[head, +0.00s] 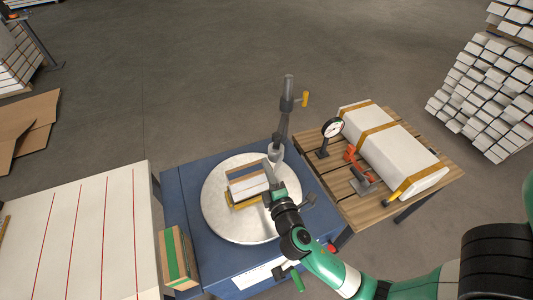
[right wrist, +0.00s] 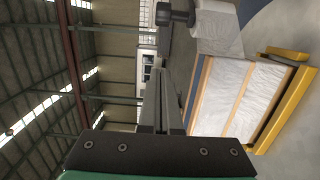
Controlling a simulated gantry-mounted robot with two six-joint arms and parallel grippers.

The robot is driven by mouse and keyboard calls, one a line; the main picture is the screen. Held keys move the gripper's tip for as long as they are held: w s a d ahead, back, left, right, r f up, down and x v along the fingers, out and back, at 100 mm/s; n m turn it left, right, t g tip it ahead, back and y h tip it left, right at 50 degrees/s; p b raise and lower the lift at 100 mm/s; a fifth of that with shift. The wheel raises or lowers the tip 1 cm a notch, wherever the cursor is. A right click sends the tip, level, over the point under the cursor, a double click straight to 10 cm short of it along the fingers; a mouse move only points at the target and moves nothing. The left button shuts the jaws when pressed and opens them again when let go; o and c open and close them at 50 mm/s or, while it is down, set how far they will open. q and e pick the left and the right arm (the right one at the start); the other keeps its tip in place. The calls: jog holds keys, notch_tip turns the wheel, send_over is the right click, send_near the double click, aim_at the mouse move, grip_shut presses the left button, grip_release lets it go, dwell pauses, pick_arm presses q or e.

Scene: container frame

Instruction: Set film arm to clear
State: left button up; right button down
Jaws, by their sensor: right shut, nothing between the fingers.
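A pale load with brown straps (head: 248,185) sits on a yellow pallet on the turntable; the load (right wrist: 235,90) and yellow pallet (right wrist: 296,95) also show in the right wrist view. My right gripper (head: 268,184) is shut and empty beside the load's right side, below the film arm and apart from its handle. My left gripper is out of view.
A wooden table (head: 383,212) at right holds a long white strapped package (head: 390,148), a dial gauge (head: 333,126) and an orange tool (head: 353,157). A brown box (head: 178,258) with a green stripe stands left of the turntable. Grey floor is open behind.

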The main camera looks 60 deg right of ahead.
jog(key=shift+w+d+r, duration=0.1)
jog(key=shift+w, duration=0.05)
jog(key=w+d, duration=0.3)
jog(key=d, duration=0.6)
dwell(0.4)
jog(key=shift+w+p, duration=0.15)
jog(key=shift+p, duration=0.15)
